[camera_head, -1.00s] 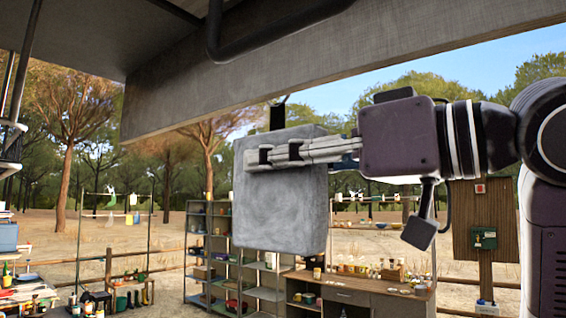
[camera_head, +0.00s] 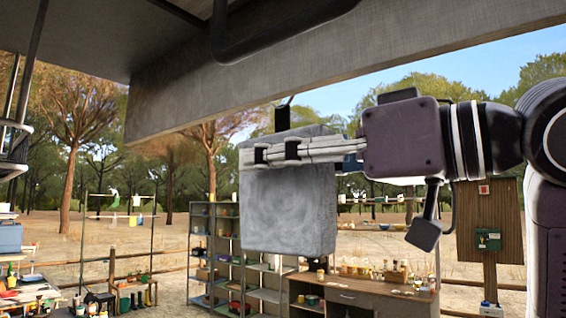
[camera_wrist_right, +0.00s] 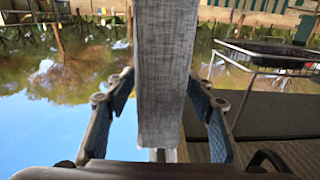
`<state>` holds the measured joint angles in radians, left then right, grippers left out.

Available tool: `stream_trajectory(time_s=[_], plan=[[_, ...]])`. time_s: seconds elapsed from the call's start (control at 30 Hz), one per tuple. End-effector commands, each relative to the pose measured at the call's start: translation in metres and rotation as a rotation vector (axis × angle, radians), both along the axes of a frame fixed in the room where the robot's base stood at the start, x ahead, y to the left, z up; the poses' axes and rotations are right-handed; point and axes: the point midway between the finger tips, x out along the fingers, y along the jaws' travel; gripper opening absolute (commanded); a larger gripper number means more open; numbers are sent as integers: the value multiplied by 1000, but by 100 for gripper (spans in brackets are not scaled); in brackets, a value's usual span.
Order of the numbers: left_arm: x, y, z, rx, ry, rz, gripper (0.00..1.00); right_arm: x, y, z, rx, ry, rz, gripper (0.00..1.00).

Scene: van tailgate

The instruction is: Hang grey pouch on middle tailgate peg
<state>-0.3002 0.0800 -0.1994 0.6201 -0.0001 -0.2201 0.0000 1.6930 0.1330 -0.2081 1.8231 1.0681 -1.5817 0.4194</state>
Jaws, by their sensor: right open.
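The grey pouch (camera_head: 288,210), a thick flat slab, is upright just below the tailgate's lower edge (camera_head: 350,62). A dark strap (camera_head: 282,116) rises from its top to a small dark hook-like piece (camera_head: 288,100) below that edge. I cannot tell whether the strap is seated on a peg. My right gripper (camera_head: 268,153) reaches across the upper part of the pouch from the right. In the right wrist view, the open fingers (camera_wrist_right: 163,108) stand either side of the pouch (camera_wrist_right: 163,70), with gaps visible. My left gripper is out of view.
The raised tailgate spans the top, with a dark bar (camera_head: 270,40) under it. Behind stand a shelf rack (camera_head: 228,255), a wooden workbench (camera_head: 365,292) and a post with a green box (camera_head: 488,240).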

Motion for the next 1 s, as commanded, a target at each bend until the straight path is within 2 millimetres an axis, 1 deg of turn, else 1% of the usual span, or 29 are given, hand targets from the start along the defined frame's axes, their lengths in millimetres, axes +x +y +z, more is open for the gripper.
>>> stream_trajectory(time_s=[0.13, 0.23, 0.37, 0.6, 0.7, 0.83, 1.0], plan=[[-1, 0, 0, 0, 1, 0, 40, -1, -1, 0, -1, 1, 0, 49], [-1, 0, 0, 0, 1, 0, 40, -5, -8, 0, 0, -1, 0, 49], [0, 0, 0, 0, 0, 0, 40, -18, -26, 1, 1, -3, -3, 49], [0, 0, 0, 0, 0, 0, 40, -48, -68, 1, 1, -3, -4, 49], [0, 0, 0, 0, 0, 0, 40, -58, -82, 0, 0, -3, -4, 49], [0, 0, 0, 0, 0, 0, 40, -67, -93, 0, 1, -1, -2, 49], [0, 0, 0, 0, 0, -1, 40, -71, -97, 0, 0, 0, 0, 49]])
